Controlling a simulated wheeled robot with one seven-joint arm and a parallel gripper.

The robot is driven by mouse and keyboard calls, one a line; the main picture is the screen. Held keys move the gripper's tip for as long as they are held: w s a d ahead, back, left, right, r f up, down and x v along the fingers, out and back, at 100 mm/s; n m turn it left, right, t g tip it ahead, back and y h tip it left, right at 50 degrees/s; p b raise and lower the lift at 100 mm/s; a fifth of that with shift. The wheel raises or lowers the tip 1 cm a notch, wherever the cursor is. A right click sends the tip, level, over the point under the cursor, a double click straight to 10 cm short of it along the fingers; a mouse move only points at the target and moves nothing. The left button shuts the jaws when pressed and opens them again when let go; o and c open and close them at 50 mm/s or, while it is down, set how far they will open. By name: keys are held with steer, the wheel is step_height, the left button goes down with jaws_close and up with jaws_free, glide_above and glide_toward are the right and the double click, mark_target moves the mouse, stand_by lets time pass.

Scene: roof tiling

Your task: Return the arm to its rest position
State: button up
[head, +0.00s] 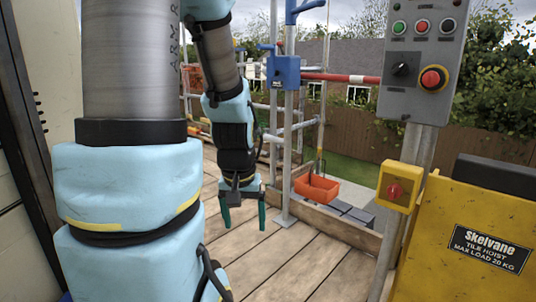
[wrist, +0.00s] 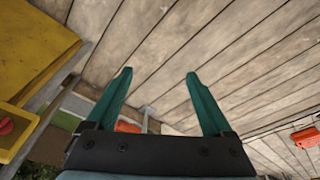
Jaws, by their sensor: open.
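My arm, in light blue covers, stands in the left half of the head view and bends down at its far end. My gripper (head: 243,216) hangs with its fingers down above the wooden deck (head: 283,262). In the wrist view my gripper (wrist: 158,92) shows two green fingers spread apart, with nothing between them but deck boards beyond.
A yellow tile hoist (head: 462,245) and a grey control panel (head: 424,58) with buttons stand at the right. An orange container (head: 317,188) is near the deck's edge board, right of my gripper. Scaffold poles (head: 289,110) rise behind. The deck's front middle is clear.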

step_height(320, 180, up, 20)
steer(key=s+a+p, duration=0.1)
steer(key=s+p, duration=0.1)
steer(key=p, duration=1.7)
steer(key=shift+a+g, duration=0.15)
steer(key=shift+g, duration=0.15)
